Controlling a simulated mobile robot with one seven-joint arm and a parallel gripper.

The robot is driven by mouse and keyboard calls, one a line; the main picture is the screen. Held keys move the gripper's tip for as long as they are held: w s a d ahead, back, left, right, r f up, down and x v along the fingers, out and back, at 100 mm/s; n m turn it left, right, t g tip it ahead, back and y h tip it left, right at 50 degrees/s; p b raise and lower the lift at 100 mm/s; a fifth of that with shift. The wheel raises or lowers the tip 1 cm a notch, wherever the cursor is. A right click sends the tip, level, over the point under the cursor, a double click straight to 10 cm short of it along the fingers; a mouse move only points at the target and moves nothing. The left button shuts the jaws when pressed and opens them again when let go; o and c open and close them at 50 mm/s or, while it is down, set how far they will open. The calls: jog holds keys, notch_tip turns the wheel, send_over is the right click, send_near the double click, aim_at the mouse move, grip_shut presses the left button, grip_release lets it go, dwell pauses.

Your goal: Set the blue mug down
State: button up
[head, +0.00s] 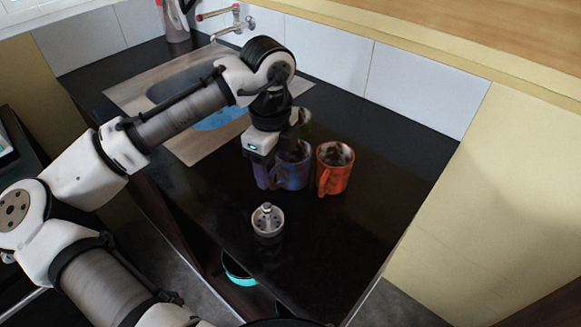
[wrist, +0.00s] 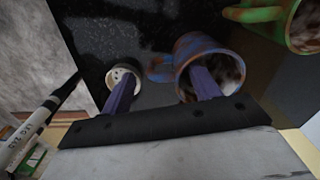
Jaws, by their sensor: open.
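The blue mug (head: 294,172), mottled with reddish brown, stands upright on the black counter, left of the orange mug. It also shows in the wrist view (wrist: 216,50), with its open mouth and its handle on the left side. My gripper (head: 271,172) is directly above and at the mug's left side, pointing down. In the wrist view my gripper's purple fingers (wrist: 161,76) are spread apart. The handle lies between them, and the right finger overlaps the mug's mouth. My gripper hides part of the mug's rim in the head view.
The orange mug (head: 336,168) stands close on the right. A green mug (wrist: 301,27) is behind the blue one, mostly hidden in the head view. A small white round object (head: 268,219) sits nearer the front. The sink (head: 185,88) is at back left. The right counter (head: 390,190) is clear.

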notch_tip(320, 180, down, 5)
grip_shut()
dwell(0.6)
